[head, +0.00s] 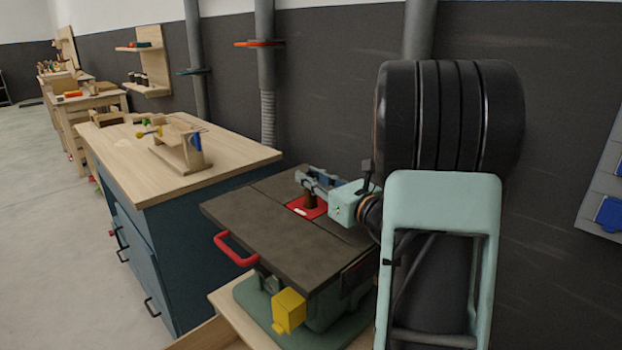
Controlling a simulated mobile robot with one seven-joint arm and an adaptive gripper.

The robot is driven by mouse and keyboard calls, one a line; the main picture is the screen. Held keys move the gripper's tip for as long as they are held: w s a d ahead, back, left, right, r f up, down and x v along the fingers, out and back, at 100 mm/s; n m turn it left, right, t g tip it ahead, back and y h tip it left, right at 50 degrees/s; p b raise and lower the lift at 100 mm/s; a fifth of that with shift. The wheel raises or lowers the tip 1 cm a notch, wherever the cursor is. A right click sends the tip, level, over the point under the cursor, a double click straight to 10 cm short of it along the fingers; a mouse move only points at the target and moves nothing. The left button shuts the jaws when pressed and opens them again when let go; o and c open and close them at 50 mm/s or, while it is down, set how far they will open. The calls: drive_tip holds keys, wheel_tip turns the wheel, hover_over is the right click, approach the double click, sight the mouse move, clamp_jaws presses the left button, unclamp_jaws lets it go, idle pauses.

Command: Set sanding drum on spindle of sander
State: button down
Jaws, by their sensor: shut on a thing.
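The sander (265,222) has a dark flat table top on a green base, with a red ring (300,209) set in the top near its back edge. A small brown sanding drum (311,197) stands upright at the red ring, below my gripper's fingers. My gripper (311,184) reaches in from the right, low over the ring, and is shut on the drum. The fingers hide the drum's upper part. The spindle does not show; whether the drum is around it or just above it, I cannot tell.
A red handle (236,250) and a yellow box (288,311) stick out from the sander's front. A blue cabinet with a wooden top (230,155) stands to the left, bearing a wooden jig (181,150). Grey pipes (265,75) and a dark wall are behind. My arm blocks the right side.

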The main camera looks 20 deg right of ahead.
drive_tip(key=shift+f+b, duration=1.25)
drive_tip(key=shift+f, duration=0.05)
drive_tip(key=c, duration=1.7)
unclamp_jaws()
drive_tip(key=shift+o, duration=0.2)
drive_tip(key=shift+s, duration=0.1)
drive_tip(key=v, duration=1.2)
drive_tip(key=shift+r, duration=0.1)
